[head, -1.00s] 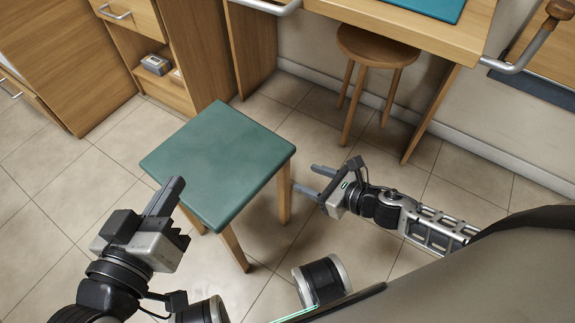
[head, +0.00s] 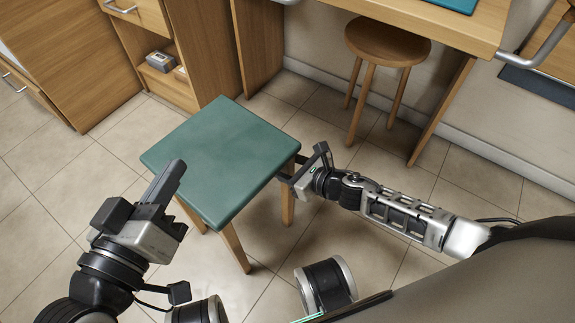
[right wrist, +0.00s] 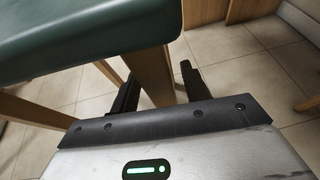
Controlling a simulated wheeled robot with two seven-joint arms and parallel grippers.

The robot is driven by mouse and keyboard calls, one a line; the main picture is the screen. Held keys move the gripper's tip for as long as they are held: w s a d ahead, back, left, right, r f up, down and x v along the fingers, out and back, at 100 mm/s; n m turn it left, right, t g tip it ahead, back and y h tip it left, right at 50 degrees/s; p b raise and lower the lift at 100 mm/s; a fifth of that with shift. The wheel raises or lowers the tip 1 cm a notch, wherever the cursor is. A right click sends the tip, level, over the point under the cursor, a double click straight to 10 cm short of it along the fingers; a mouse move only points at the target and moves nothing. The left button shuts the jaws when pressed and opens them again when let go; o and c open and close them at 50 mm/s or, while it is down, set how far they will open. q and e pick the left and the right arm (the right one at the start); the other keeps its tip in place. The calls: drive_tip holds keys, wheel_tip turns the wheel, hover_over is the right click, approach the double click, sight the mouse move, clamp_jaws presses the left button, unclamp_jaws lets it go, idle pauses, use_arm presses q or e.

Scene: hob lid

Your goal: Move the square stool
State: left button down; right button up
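The square stool (head: 218,155) has a green seat and wooden legs and stands upright on the tiled floor. My right gripper (head: 291,169) is at its right side, below the seat edge. In the right wrist view the gripper's two fingers stand apart on either side of a wooden stool leg (right wrist: 152,76), with visible gaps, under the green seat (right wrist: 85,35). My left gripper (head: 166,183) is at the seat's front left in the picture, with its fingers pointing up; their spacing is unclear. Whether it touches the stool is hard to tell.
A round wooden stool (head: 388,45) stands under the wooden desk (head: 440,22) at the back. Wooden cabinets (head: 200,45) with an open shelf stand at the back left. Tiled floor (head: 95,165) is free left of the square stool.

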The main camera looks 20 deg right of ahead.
clamp_jaws()
idle(1.2)
